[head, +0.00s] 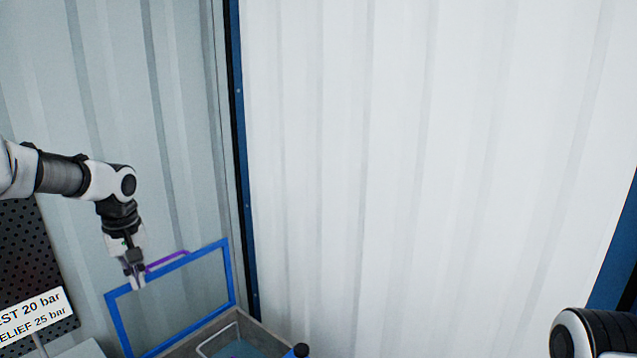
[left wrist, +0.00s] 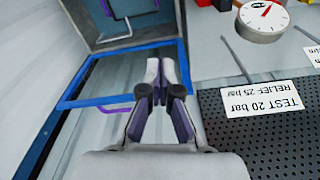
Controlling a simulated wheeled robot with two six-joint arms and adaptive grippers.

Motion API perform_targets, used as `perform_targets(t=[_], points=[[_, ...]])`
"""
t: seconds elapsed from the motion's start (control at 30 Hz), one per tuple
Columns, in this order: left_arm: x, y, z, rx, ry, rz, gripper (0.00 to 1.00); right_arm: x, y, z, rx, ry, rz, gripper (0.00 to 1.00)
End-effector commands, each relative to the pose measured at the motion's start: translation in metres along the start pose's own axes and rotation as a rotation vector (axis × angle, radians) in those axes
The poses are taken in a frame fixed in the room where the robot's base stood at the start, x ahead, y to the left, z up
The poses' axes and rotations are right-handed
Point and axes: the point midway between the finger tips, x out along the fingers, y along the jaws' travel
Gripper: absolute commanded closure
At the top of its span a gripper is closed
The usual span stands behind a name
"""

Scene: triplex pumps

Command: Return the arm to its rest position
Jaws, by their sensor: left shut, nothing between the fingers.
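My left gripper (head: 135,282) hangs from the left arm, pointing down, beside the left edge of a blue-framed clear panel (head: 232,275). Its fingers are shut with nothing between them. In the left wrist view the closed fingertips (left wrist: 160,72) lie over the blue frame (left wrist: 85,101) of that panel. A purple handle (head: 167,261) shows at the panel's top edge, just right of the gripper; I cannot tell from the head view whether they touch. Part of my right arm shows at the lower right, but its gripper is out of view.
A black perforated board (head: 22,250) with a "TEST 20 bar" sign (left wrist: 265,99) is at the left. The wrist view shows a gauge (left wrist: 262,17). Corrugated walls stand behind.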

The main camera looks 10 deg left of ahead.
Motion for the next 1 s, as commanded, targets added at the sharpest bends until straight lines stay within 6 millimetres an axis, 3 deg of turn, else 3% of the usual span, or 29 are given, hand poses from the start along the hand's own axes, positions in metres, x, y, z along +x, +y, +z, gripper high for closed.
perform_targets(t=[0.17,0.27,0.4,0.53,0.6,0.73,0.97,1.0], points=[[0.071,0.032,0.038,0.142,-0.027,0.022,1.00,0.000,0.000,0.000,0.001,-0.001,0.000,0.60],[0.126,0.048,0.075,0.242,-0.051,0.043,1.00,0.000,0.000,0.000,0.001,-0.001,0.000,0.60],[0.220,0.054,0.158,0.399,-0.094,0.080,1.00,0.000,0.000,0.000,0.001,-0.001,0.000,0.60],[0.288,0.032,0.240,0.517,-0.116,0.100,1.00,0.000,0.000,0.000,0.001,-0.001,0.000,0.60],[0.311,0.014,0.277,0.567,-0.119,0.099,1.00,0.000,0.000,0.000,0.001,-0.001,0.000,0.60],[0.335,-0.022,0.332,0.647,-0.115,0.082,1.00,0.000,0.000,0.000,0.001,-0.001,0.000,0.60],[0.342,-0.097,0.409,0.808,-0.100,0.012,1.00,0.000,0.000,0.000,0.001,-0.001,0.000,0.60],[0.368,-0.093,0.406,0.806,-0.087,0.019,1.00,0.025,0.000,0.000,0.001,0.001,0.000,0.60]])
